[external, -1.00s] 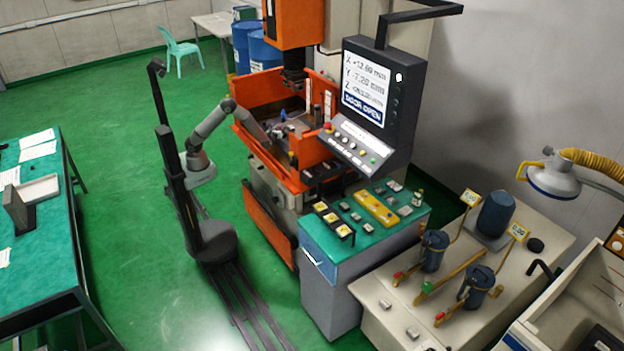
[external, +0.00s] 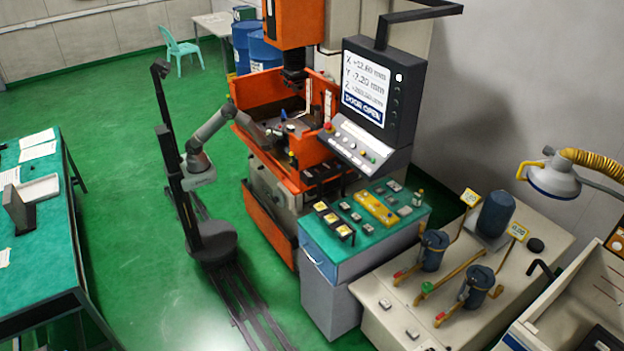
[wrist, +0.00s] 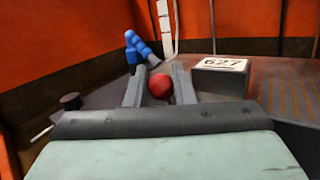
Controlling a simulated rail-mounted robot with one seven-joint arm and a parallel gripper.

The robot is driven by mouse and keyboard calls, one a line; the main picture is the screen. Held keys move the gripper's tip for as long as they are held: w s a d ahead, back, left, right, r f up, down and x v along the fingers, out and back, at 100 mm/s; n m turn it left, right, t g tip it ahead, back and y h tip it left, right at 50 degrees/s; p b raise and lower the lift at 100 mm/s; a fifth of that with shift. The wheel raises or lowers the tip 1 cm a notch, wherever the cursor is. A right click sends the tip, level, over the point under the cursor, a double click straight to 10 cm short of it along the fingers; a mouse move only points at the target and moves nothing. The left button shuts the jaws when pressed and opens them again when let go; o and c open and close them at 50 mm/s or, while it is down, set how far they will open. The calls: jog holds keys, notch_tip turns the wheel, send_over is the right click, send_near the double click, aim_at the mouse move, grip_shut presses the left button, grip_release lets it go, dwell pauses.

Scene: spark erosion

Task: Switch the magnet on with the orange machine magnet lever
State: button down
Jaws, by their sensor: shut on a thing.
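The orange machine (external: 292,22) stands with its work tank (external: 262,92) open towards my arm. My gripper (external: 277,134) reaches over the front wall into the tank. In the wrist view, the two grey fingers of my gripper (wrist: 159,90) are closed around a round red knob (wrist: 160,86), one finger on each side. I take this knob to be the end of the magnet lever. The lever's shaft is hidden behind the fingers and the wrist, so its angle cannot be told.
A block labelled 627 (wrist: 220,76) sits right of the fingers. A blue nozzle (wrist: 138,48) stands close behind the left finger. Orange tank walls (wrist: 60,40) surround the space. The control panel (external: 360,145) hangs right of the tank; its screen reads DOOR OPEN.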

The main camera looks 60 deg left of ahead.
jog(key=shift+f, duration=0.15)
jog(key=c, duration=1.2)
grip_release()
jog(key=shift+w+f, duration=0.1)
jog(key=shift+c, duration=0.2)
jog(key=b+v, duration=0.3)
jog(key=v, duration=0.9)
jog(key=shift+c, duration=0.3)
